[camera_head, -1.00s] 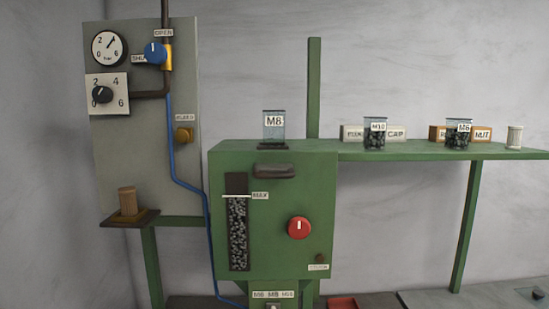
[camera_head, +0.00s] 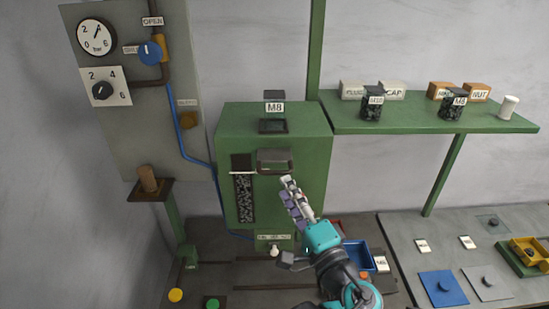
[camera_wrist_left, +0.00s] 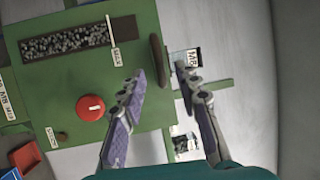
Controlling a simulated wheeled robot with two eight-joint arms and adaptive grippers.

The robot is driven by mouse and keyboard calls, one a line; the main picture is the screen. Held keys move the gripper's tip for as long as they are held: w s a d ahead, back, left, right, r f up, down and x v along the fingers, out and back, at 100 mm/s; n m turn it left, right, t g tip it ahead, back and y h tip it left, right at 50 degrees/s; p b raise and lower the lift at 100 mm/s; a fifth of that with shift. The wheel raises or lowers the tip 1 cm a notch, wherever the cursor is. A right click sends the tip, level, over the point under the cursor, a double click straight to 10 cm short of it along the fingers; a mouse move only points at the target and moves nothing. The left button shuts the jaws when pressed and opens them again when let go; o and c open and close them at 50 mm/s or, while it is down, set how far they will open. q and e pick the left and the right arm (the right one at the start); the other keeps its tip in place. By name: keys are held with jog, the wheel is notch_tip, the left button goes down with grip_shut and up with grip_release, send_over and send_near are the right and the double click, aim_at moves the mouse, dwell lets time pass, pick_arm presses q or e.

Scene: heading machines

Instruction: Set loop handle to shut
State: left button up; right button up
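A dark loop-like handle (camera_head: 275,159) is fixed to the upper front of the green machine box (camera_head: 305,150). In the left wrist view the handle (camera_wrist_left: 158,60) shows as a dark bar, in the picture between my fingertips and a little beyond them. My left gripper (camera_head: 287,183) is just below and right of the handle in the head view. In the wrist view the left gripper (camera_wrist_left: 161,73) is open, with nothing between its fingers. Contact with the handle cannot be told. A blue knob (camera_head: 150,53) by OPEN and SHUT labels is on the grey panel. My right gripper is not in view.
A red knob (camera_wrist_left: 90,107) is beside the left gripper's finger in the wrist view. The clear M8 container (camera_head: 274,107) stands on the box top. A green shelf (camera_head: 420,125) with jars extends right. A blue tray (camera_head: 357,257) lies below, partly behind my arm.

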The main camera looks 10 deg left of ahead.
aim_at(275, 172)
pick_arm(q)
jog(key=p+x, duration=0.1)
jog(key=x, duration=0.6)
jog(key=shift+a+f, duration=0.1)
jog(key=shift+a, duration=0.05)
grip_shut()
